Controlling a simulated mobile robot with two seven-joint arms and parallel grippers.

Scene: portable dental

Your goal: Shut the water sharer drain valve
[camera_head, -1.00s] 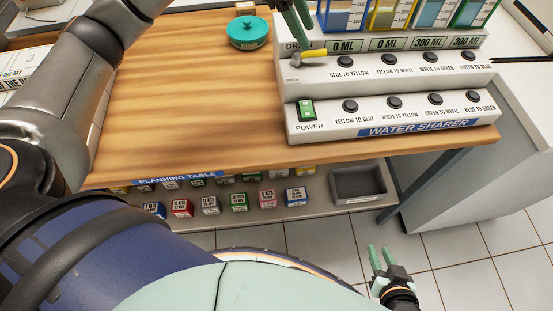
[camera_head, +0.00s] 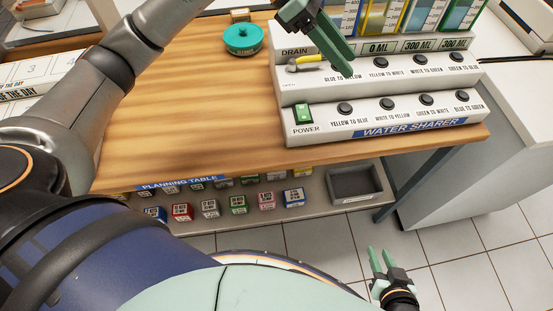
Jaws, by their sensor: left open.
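The water sharer (camera_head: 382,125) is a white stepped console at the back right of the wooden table. Its drain valve (camera_head: 309,61) has a yellow handle on a grey body below the DRAIN label, with the handle pointing right. My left gripper (camera_head: 346,62) is open and empty, its green fingers pointing down and right. In the picture its fingers lie just right of the handle's end, over the display row and part of a button label. I cannot tell if they touch the console. My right gripper (camera_head: 379,252) is open and empty, low over the floor.
A green power switch (camera_head: 304,114) and black buttons are on the console, with coloured tanks (camera_head: 431,15) behind. A teal round container (camera_head: 243,39) stands left of it. The table's left middle is clear. A shelf below holds small boxes and a grey tray (camera_head: 355,184).

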